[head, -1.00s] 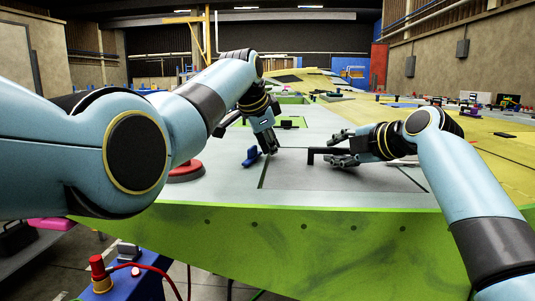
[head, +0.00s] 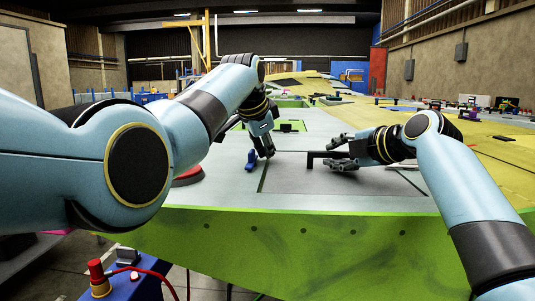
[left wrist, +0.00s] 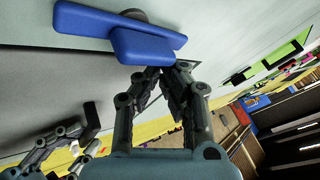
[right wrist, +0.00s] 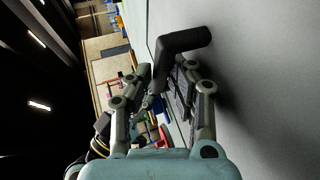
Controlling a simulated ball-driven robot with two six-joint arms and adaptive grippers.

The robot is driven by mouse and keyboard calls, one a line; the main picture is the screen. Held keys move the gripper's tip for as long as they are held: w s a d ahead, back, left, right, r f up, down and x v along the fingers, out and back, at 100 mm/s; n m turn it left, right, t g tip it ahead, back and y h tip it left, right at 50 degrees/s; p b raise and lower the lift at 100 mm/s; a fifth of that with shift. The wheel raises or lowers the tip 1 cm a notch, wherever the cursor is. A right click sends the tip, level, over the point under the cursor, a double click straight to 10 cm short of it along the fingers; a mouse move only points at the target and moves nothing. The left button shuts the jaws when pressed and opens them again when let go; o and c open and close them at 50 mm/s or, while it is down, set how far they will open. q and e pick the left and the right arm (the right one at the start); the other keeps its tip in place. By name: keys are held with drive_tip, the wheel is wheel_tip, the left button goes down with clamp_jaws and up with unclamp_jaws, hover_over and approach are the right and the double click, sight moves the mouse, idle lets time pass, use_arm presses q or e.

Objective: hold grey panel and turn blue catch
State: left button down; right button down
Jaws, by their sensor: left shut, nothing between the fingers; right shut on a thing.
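The grey panel (head: 300,183) lies in the surface of the wing jig, with thin dark seams along its edges. Its black bent handle (head: 318,154) stands near the middle; it also shows in the right wrist view (right wrist: 185,42). My right gripper (head: 337,165) is shut on this handle. The blue catch (head: 251,160) sits just left of the panel's left seam. In the left wrist view the catch (left wrist: 120,25) shows a long bar with a raised block. My left gripper (head: 267,156) is shut and empty, its fingertips close beside the block; contact is hard to tell.
The jig's green front edge (head: 280,235) drops toward the floor. Yellow-green wing skin (head: 495,150) with small items extends right and back. A blue box with a red button (head: 97,270) stands at front left.

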use_arm(q)
drive_tip(key=shift+s+a+f, duration=0.1)
drive_tip(key=shift+s+a, duration=0.25)
use_arm(e)
drive_tip(key=shift+d+f, duration=0.2)
drive_tip(key=shift+f, duration=0.35)
use_arm(q)
drive_tip(key=shift+s, duration=0.1)
drive_tip(key=shift+s+r, duration=0.2)
drive_tip(key=shift+r, duration=0.35)
use_arm(e)
drive_tip(key=shift+w+d+f, duration=0.15)
use_arm(q)
drive_tip(key=v, duration=1.1)
use_arm(e)
drive_tip(key=shift+s+a+r, duration=0.25)
drive_tip(key=shift+s+a, duration=0.05)
use_arm(q)
drive_tip(key=shift+r, duration=0.1)
use_arm(e)
drive_tip(key=c, duration=1.6)
unclamp_jaws()
drive_tip(key=o, duration=0.5)
drive_tip(key=shift+w+r, duration=0.1)
drive_tip(key=shift+w, duration=0.05)
